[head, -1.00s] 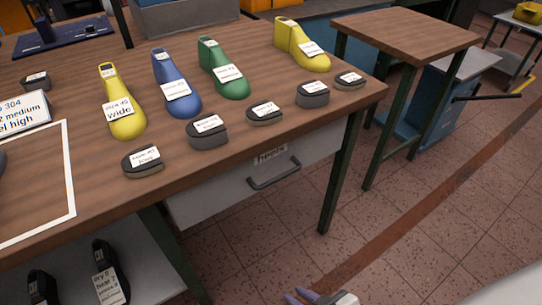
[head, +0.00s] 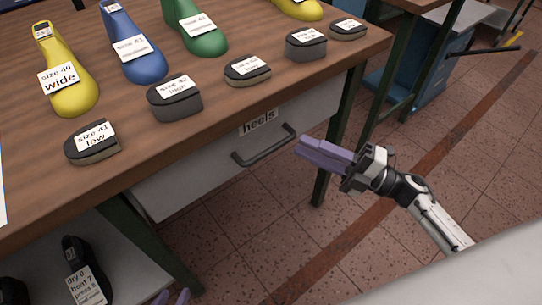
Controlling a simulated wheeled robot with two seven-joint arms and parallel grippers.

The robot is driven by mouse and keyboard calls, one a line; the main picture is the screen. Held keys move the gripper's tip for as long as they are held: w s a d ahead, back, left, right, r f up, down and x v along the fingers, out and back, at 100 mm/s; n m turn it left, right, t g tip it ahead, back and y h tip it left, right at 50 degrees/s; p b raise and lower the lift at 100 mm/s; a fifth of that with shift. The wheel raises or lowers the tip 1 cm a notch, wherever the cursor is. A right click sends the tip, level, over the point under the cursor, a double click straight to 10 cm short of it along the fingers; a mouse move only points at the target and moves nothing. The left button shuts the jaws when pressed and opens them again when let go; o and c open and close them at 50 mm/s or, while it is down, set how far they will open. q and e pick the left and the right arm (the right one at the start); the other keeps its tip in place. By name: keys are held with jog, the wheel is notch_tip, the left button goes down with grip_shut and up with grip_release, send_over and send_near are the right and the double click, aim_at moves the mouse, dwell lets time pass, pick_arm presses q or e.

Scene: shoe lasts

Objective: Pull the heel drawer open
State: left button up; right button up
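The heel drawer (head: 190,184) is a light grey front under the wooden bench top, with a label reading "heels" (head: 258,121). It looks shut. Its dark bar handle (head: 264,146) runs along the front below the label. My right gripper (head: 300,150) has purple fingers and is just right of the handle's right end, pointing left toward it, apparently apart from it. Its fingers overlap in this view, so the gap between them is unclear.
The bench top (head: 215,130) carries labelled heel pieces (head: 175,98) along its front edge and coloured shoe lasts (head: 70,80) behind. A green bench leg (head: 335,140) stands behind my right gripper. A lower shelf (head: 120,260) holds black shoe forms.

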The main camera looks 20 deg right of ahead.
aim_at(271, 147)
jog(key=a+n+g, duration=0.1)
jog(key=a+n, duration=0.1)
jog(key=w+a+n+g+y, duration=0.1)
jog(key=a+g, duration=0.1)
jog(key=a, duration=0.1)
jog(key=w+a+n+g+y, duration=0.1)
jog(key=a+n, duration=0.1)
jog(key=a, duration=0.1)
jog(key=shift+w+a+r+n+g, duration=0.2)
jog(key=shift+r+n+g, duration=0.1)
jog(key=shift+c, duration=0.4)
grip_shut()
